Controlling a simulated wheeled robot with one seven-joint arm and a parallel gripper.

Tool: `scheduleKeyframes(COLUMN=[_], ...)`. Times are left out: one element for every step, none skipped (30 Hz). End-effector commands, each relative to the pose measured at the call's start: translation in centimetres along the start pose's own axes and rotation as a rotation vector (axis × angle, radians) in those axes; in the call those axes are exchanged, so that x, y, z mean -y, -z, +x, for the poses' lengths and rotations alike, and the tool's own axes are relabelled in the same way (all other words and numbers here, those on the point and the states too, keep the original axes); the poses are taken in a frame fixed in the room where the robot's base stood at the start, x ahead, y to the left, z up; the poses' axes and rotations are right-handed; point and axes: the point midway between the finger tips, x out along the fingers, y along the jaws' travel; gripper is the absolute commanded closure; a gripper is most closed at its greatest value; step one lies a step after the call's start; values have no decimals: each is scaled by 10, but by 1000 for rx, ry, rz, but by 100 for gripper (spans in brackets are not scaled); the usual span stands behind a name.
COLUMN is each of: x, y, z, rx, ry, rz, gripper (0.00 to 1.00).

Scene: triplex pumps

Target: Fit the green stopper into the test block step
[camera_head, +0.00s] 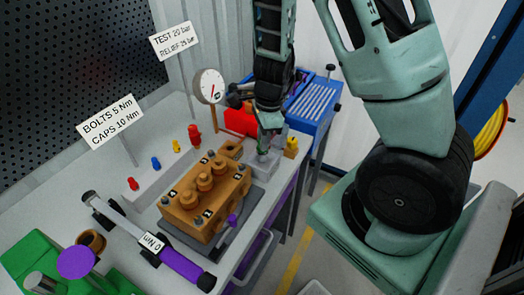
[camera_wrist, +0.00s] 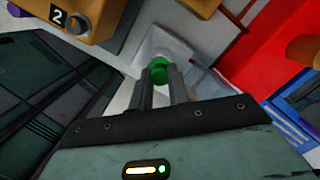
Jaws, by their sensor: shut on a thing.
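My gripper (camera_wrist: 160,80) is shut on the green stopper (camera_wrist: 159,70), whose rounded end shows between the fingertips in the wrist view. A pale grey block (camera_wrist: 178,42), seemingly the test block, lies just beyond the stopper. In the head view my gripper (camera_head: 266,146) points down over the grey block (camera_head: 262,167), right of the orange pump body. The stopper is hard to make out there. I cannot tell whether the stopper touches the block or sits in an opening, since the fingers hide the contact.
The orange pump body (camera_head: 202,200) with numbered bolts stands close to the left. A purple-handled torque wrench (camera_head: 180,266) lies at the front. Coloured plugs stand behind.

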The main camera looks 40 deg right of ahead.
Motion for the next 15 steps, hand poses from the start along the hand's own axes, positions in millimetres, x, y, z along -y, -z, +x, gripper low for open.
scheduleKeyframes(x=[0,0,0,0,0,0,0,0,0,0,0,0,0,0,0], y=[1,2,3,3,4,4,5,5,5,4,4,4,4,4,4], z=[8,12,19,23,28,32,34,36,37,38,37,37,36,36,36], rx=[0,-1,-2,-1,0,0,-1,-1,0,0,0,0,0,0,0], ry=[-2,-2,-3,-2,-2,-2,-1,-1,0,0,0,0,0,0,0], rz=[0,1,2,2,1,1,1,0,-1,-1,-1,-2,-2,-2,-2], gripper=[100,100,100,100,100,100,100,100,100,100,100,100,100,100,100])
